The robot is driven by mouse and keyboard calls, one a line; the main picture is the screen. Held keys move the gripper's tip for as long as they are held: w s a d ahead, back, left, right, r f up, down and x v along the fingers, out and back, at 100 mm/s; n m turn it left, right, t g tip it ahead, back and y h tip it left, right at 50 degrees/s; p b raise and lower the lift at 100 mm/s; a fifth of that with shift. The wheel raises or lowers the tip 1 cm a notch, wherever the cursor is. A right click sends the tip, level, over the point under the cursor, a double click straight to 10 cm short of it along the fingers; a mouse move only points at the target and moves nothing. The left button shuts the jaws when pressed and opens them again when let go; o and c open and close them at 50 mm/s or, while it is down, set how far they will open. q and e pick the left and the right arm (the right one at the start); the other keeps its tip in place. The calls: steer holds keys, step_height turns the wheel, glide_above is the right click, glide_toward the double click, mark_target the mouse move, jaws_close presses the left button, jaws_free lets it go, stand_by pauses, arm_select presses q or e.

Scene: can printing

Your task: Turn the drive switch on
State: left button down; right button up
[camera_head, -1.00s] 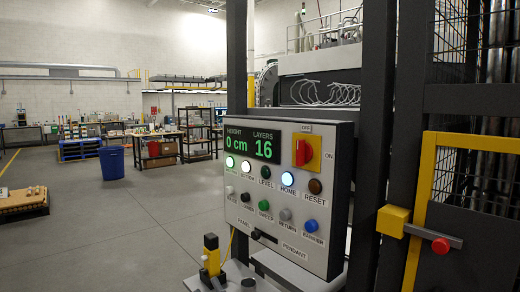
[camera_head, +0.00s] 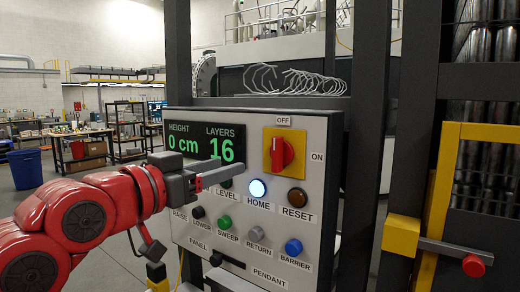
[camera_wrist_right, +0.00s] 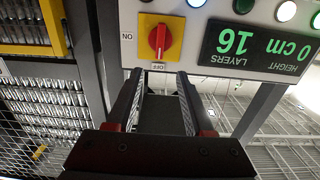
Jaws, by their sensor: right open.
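The drive switch (camera_head: 279,155) is a red rotary knob on a yellow plate at the panel's upper right, with OFF above and ON to its right. Its handle stands upright, toward OFF. In the right wrist view the switch (camera_wrist_right: 160,38) appears upside down, just beyond the fingertips. My right gripper (camera_head: 236,170) reaches in front of the panel, left of and slightly below the switch in the head view. In the right wrist view my right gripper (camera_wrist_right: 159,80) is open, with nothing between its fingers. My left gripper is not in view.
The grey control panel (camera_head: 325,210) carries a green display (camera_head: 204,149) reading 0 cm and 16, and several buttons. The lit HOME button (camera_head: 257,189) is below the switch. A dark post (camera_head: 368,130) and yellow-framed gate (camera_head: 436,190) stand right of the panel.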

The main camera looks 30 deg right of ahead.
mark_target(274, 151)
steer(key=p+x, duration=0.5)
steer(key=x, duration=1.1)
steer(key=shift+d, duration=0.1)
steer(key=shift+c, duration=0.3)
jaws_close()
